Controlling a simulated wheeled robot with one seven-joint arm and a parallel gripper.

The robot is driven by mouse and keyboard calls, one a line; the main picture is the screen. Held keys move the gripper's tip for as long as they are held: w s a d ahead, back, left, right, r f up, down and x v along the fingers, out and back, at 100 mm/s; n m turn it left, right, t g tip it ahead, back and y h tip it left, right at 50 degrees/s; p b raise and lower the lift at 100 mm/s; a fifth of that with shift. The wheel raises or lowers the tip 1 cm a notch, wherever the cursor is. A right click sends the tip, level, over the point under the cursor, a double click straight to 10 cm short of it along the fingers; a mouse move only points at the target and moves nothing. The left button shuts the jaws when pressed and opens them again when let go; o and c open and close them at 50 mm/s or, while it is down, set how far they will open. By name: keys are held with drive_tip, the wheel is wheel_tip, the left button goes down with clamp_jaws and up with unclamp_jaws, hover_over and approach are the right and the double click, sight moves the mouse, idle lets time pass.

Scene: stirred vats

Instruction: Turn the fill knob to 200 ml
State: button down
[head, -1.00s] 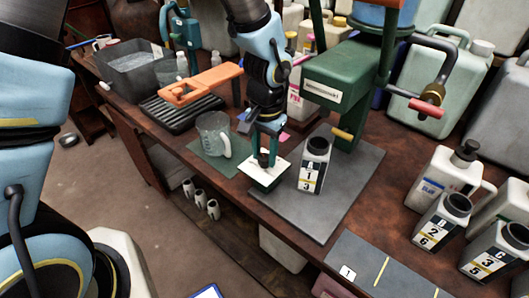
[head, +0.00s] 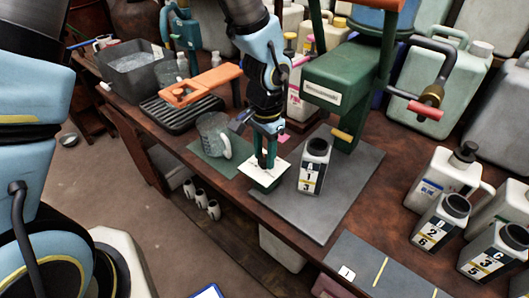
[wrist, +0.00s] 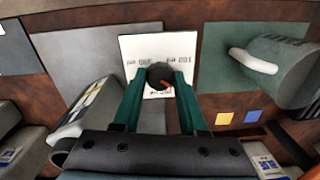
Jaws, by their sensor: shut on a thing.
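The fill knob (wrist: 157,71) is a dark round knob on a white dial plate (wrist: 130,48). An orange pointer mark on it points toward the lower right of the wrist view. The printed dial numbers are too small to read surely. My gripper (wrist: 160,79) is shut on the knob, one green finger on each side. In the head view my gripper (head: 265,163) points down over the white dial plate (head: 250,169), at the bench's front edge, and mostly hides the knob.
A clear jug (head: 213,135) stands on a green mat just left of the dial. A labelled bottle (head: 314,168) stands close on the right, on a grey mat (head: 310,222). The green machine (head: 337,82) with a red-handled crank (head: 425,110) rises behind.

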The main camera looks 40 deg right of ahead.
sight(263, 159)
drive_tip(key=m+p, duration=0.1)
drive_tip(key=m, duration=0.4)
drive_tip(key=shift+r+m, duration=0.1)
drive_tip(key=shift+m, duration=0.2)
drive_tip(key=m+p, duration=0.2)
drive_tip(key=m, duration=0.3)
idle(0.4)
drive_tip(key=shift+c, duration=2.2)
unclamp_jaws()
wheel_tip(263, 159, up, 11)
drive_tip(key=shift+a+p, duration=0.15)
drive_tip(key=shift+p, duration=0.15)
drive_tip(key=shift+f, duration=0.2)
